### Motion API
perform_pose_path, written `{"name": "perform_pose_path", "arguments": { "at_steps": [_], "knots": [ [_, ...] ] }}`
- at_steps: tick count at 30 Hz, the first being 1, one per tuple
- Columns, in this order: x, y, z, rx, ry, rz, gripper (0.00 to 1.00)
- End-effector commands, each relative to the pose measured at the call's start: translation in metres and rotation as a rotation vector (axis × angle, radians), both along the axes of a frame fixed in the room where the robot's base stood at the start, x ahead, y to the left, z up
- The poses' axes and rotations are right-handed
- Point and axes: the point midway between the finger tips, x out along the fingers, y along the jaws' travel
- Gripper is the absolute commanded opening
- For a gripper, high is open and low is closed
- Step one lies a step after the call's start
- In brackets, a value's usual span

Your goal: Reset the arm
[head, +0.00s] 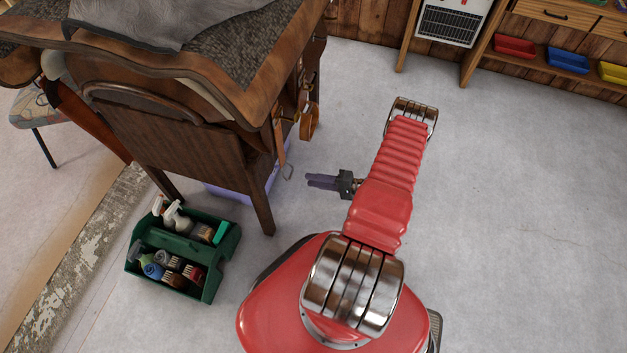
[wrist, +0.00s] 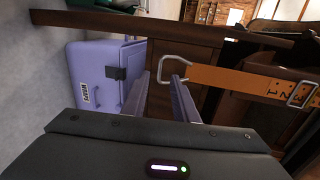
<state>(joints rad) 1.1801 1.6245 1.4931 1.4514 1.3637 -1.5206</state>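My gripper (head: 309,181) reaches out to the left from my red arm, above the pale floor and right of a wooden desk-like stand (head: 180,140). Its two purple fingers show in the wrist view (wrist: 160,77), apart, with nothing held between them. My arm is bent, its silver-ringed joint out ahead. An orange strap (wrist: 240,80) with a metal loop (wrist: 180,62) lies just past the fingertips in the wrist view. In the head view the strap (head: 280,140) hangs beside the stand, left of my gripper and apart from it.
A purple lidded box (wrist: 90,75) sits under the stand, partly hidden in the head view. A green caddy (head: 212,278) with bottles and brushes stands on the floor at lower left. Shelves with coloured bins (head: 568,61) line the back wall. The floor on the right is clear.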

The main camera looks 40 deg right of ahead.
Motion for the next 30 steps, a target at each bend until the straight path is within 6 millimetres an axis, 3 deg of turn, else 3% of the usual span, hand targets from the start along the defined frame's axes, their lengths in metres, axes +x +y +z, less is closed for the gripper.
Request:
{"name": "perform_pose_path", "arguments": {
  "at_steps": [17, 20, 26, 30],
  "knots": [
    [-0.001, 0.0, -0.003, 0.077, 0.057, -0.018, 0.26],
    [-0.007, 0.009, -0.008, 0.141, 0.117, -0.004, 0.26],
    [-0.031, 0.047, -0.017, 0.287, 0.263, 0.055, 0.26],
    [-0.046, 0.062, -0.009, 0.353, 0.359, 0.1, 0.26]
  ]
}}
